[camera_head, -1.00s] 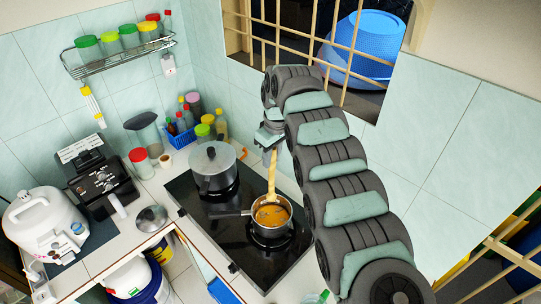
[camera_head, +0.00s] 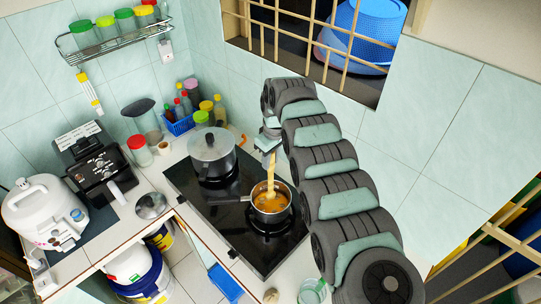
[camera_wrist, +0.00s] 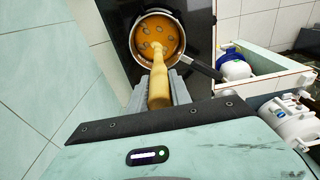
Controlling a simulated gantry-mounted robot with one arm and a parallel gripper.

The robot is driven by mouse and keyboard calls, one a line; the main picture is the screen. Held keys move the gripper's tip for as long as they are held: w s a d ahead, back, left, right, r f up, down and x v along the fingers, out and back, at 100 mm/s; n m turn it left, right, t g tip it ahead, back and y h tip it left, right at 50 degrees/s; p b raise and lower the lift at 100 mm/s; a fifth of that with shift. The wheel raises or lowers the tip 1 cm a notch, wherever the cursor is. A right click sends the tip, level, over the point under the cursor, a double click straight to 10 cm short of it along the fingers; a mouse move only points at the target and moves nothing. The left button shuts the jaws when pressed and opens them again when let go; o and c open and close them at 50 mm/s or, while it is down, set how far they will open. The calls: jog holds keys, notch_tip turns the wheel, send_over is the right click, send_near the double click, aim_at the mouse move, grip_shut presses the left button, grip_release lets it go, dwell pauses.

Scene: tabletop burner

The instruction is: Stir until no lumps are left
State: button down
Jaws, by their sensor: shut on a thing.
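My gripper (camera_head: 269,148) is shut on a pale wooden spoon (camera_head: 271,177), held nearly upright above the small steel pot. The spoon's handle also shows between the fingers in the wrist view (camera_wrist: 158,85). Its lower end is inside the pot (camera_head: 286,213), dipped into an orange liquid (camera_wrist: 151,35); the submerged tip is hidden. Several dark brownish lumps (camera_wrist: 146,31) show in the liquid around the spoon in the wrist view. The pot stands on the front burner of the black hob (camera_head: 212,231), its dark handle (camera_head: 228,199) pointing left.
A larger lidded pot (camera_head: 212,152) stands on the rear burner, close behind. A greenish glass (camera_head: 312,291) stands on the counter at the front right. A round lid (camera_head: 150,205), a coffee machine (camera_head: 100,172) and a white cooker (camera_head: 42,214) are to the left.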

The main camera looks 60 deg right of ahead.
jog(key=shift+f+b, duration=0.5)
jog(key=shift+f, duration=1.7)
